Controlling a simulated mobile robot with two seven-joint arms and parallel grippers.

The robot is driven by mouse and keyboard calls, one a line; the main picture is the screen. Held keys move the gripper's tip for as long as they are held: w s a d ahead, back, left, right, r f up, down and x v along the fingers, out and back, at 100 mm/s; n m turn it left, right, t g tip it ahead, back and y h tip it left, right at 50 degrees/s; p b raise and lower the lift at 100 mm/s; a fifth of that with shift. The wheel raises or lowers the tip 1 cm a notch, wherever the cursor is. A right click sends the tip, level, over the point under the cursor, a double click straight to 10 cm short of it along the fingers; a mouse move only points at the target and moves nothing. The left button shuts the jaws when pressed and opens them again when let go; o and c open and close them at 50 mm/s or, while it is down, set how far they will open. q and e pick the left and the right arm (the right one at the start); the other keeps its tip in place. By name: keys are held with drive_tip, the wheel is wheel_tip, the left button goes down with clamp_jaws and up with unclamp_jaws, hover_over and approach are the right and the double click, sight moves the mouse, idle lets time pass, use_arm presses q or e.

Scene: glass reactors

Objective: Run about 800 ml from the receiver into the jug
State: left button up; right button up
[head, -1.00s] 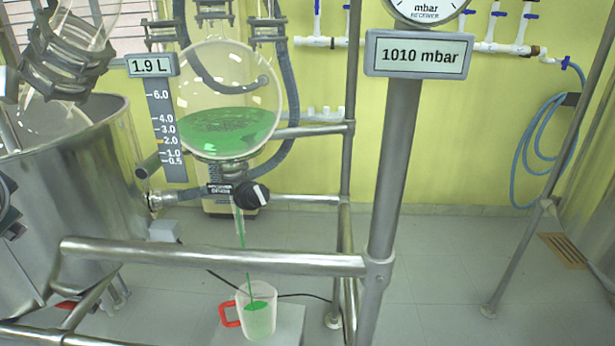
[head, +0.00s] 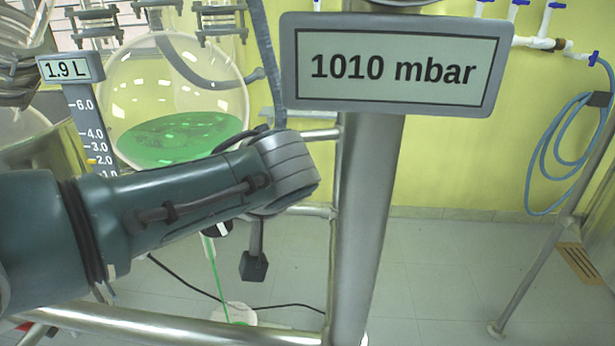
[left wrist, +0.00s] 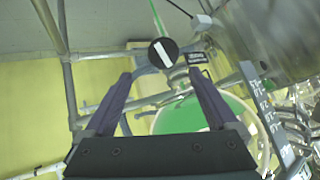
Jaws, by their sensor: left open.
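The round glass receiver (head: 175,85) holds green liquid, and its level display (head: 68,69) reads 1.9 L. A thin green stream (head: 215,270) runs down from the outlet below it to the jug (head: 236,313), which is mostly hidden behind the rail. My left arm crosses in front of the outlet in the head view and covers most of the valve. In the left wrist view the black valve knob (left wrist: 163,52) with a white bar shows just beyond my left gripper (left wrist: 160,76), which is open and empty with a finger on each side. My right gripper is not in view.
A pressure display (head: 395,66) reading 1010 mbar stands on a thick steel post (head: 365,200) right of my arm. A steel rail (head: 170,325) runs across the front below. A blue hose (head: 550,160) hangs on the right wall.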

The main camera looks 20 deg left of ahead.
use_arm(q)
drive_tip(key=b+x, duration=0.4)
drive_tip(key=x, duration=0.1)
drive_tip(key=s+b+x, duration=0.1)
drive_tip(key=b+x, duration=0.1)
drive_tip(key=x, duration=0.1)
drive_tip(key=shift+w+a+f+b, duration=0.1)
drive_tip(key=shift+a+f+b, duration=0.05)
drive_tip(key=shift+f+b, duration=0.2)
drive_tip(key=shift+w+a+f+b, duration=0.25)
drive_tip(key=shift+w+a+b, duration=0.05)
drive_tip(key=shift+a+b, duration=0.15)
drive_tip(key=shift+r, duration=0.1)
drive_tip(key=c, duration=1.4)
